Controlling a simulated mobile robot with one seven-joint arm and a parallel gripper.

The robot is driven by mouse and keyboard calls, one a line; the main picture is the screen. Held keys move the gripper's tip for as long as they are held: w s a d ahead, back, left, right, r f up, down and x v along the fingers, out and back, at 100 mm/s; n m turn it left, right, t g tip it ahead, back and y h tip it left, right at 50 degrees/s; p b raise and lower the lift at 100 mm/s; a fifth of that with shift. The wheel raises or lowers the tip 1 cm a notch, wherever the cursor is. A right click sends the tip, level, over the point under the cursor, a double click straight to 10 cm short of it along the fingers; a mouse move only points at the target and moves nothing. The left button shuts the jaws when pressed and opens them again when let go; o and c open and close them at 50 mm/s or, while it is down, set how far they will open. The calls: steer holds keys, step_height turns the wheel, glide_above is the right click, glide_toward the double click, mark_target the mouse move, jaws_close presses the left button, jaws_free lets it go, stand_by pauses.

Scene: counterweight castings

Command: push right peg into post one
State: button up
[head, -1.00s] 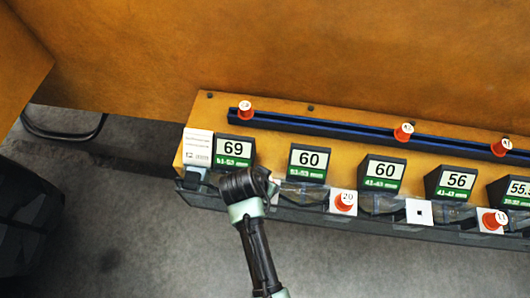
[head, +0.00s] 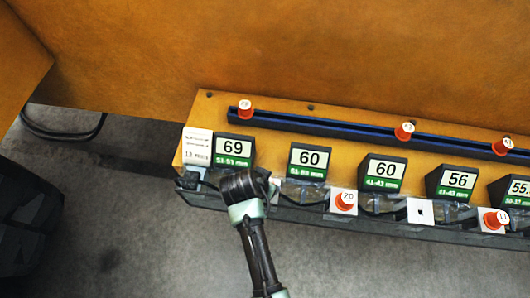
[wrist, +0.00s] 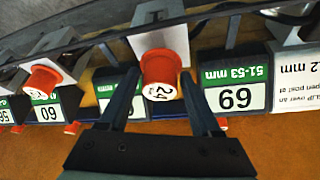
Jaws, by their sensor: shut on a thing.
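In the wrist view my gripper (wrist: 160,78) is shut on an orange-red peg (wrist: 160,68) with a white face marked 24. The peg sits in front of a white square plate (wrist: 155,38) at the front of the board, beside the box marked 69 (wrist: 236,97). I cannot tell how deep the peg sits. In the head view my black wrist (head: 245,186) covers the peg, just below and right of the 69 box (head: 235,149). Only an edge of the white plate (head: 274,190) shows there.
Pegs 20 (head: 344,201) and 11 (head: 494,219) stand on white plates to the right. Another white plate (head: 420,211) is bare. Several orange pegs, one at the left (head: 245,106), stand along the dark rail (head: 320,124) behind the boxes. Grey floor (head: 130,230) is open in front.

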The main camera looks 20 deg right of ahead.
steer(key=shift+f+b, duration=0.8)
steer(key=shift+f, duration=0.4)
steer(key=o, duration=1.5)
steer(key=shift+c, duration=0.2)
steer(key=b+v, duration=0.2)
steer(key=v, duration=1.1)
steer(key=shift+w, duration=0.15)
